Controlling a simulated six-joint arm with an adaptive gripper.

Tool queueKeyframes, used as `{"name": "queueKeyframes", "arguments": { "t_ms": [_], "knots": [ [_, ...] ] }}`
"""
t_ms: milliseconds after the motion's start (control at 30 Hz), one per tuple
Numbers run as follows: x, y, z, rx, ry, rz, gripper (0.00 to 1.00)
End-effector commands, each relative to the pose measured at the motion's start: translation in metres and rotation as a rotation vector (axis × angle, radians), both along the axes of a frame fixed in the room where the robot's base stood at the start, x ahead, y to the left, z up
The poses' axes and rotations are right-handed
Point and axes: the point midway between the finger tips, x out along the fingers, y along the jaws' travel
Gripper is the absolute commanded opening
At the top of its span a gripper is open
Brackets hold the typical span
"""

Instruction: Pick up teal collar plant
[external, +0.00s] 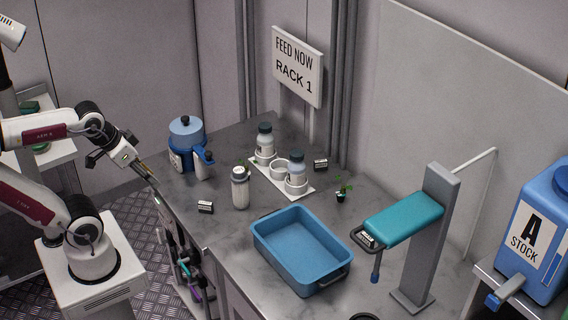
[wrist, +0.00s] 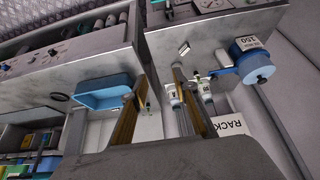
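My gripper (external: 152,180) is at the left end of the worktop, well away from both plants. In the wrist view my two fingers (wrist: 162,108) are apart with nothing visibly held between them. The plants are too small to tell apart there.
A blue tub (external: 302,278) is at the worktop's front. A white tray (external: 300,192) carries bottles. A blue pot (external: 187,145), a shaker bottle (external: 240,188) and a small labelled block (external: 205,207) stand nearer my gripper. A teal-armed stand (external: 437,240) rises at the right.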

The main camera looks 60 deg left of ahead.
Motion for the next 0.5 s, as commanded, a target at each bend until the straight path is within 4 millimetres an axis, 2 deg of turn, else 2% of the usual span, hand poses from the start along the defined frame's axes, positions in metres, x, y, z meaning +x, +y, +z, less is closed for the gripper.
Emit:
{"name": "queueKeyframes", "arguments": {
  "t_ms": [167,267,500],
  "knots": [
    [0.014,0.004,0.004,0.013,-0.015,0.005,0.29],
    [0.030,0.008,0.007,0.028,-0.032,0.009,0.29],
    [0.085,0.020,0.018,0.076,-0.098,0.013,0.29]
  ]
}}
